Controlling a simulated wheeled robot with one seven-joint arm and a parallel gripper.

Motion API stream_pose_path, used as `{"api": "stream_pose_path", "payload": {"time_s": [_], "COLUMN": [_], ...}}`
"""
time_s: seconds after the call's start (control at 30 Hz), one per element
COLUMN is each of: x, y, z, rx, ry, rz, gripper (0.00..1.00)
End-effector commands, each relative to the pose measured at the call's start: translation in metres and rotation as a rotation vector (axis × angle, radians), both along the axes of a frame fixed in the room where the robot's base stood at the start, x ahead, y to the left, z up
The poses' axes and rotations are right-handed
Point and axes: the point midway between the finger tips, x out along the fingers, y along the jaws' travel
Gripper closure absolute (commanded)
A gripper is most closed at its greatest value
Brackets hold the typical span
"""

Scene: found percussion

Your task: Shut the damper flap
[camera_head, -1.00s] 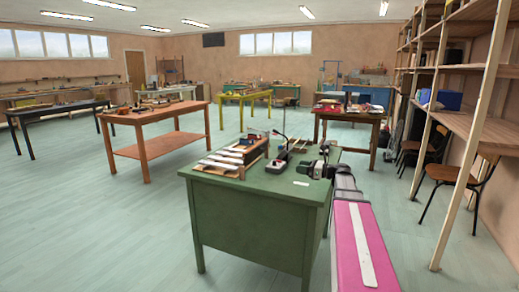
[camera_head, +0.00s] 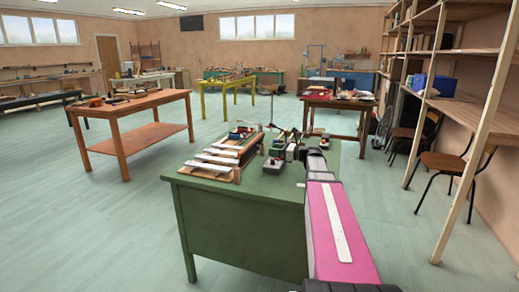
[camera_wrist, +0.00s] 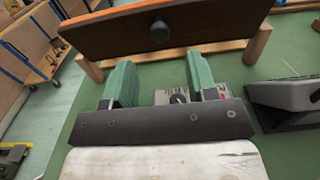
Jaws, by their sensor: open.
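In the wrist view, a brown wooden board with a round black knob (camera_wrist: 160,32), which looks like the damper flap (camera_wrist: 110,38), spans the top of the picture just beyond my fingertips. It stands tilted over a pale wooden frame (camera_wrist: 258,42). How it is hinged is hidden. My gripper (camera_wrist: 160,78) is open, its two green fingers well apart with nothing held between them. The fingertips are close to the board's lower edge; I cannot tell whether they touch it. In the head view, my arm reaches over the green table (camera_head: 240,225), and the flap is too small to tell.
A small grey box with a black knob (camera_wrist: 178,97) is on the green tabletop beneath my fingers. A grey and black pedal-like thing (camera_wrist: 290,95) is to the right. Pale bars on a wooden rack (camera_head: 225,155) lie on the table's left. Wooden shelving (camera_head: 430,110) stands at the right.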

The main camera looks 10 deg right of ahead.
Motion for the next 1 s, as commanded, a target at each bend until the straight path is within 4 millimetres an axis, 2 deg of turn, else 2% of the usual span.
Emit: {"api": "stream_pose_path", "payload": {"time_s": [0.2, 0.4, 0.83, 0.87, 1.0], "x": [0.021, 0.032, 0.036, 0.036, 0.036], "y": [0.035, 0.055, 0.063, 0.062, 0.062], "z": [0.0, 0.0, 0.0, 0.0, 0.0], "rx": [0.0, 0.0, 0.0, 0.0, 0.0], "ry": [0.0, 0.0, 0.0, 0.0, 0.0], "rz": [0.003, 0.002, 0.0, 0.0, 0.0], "gripper": [0.47, 0.47, 0.47, 0.54, 1.0]}}
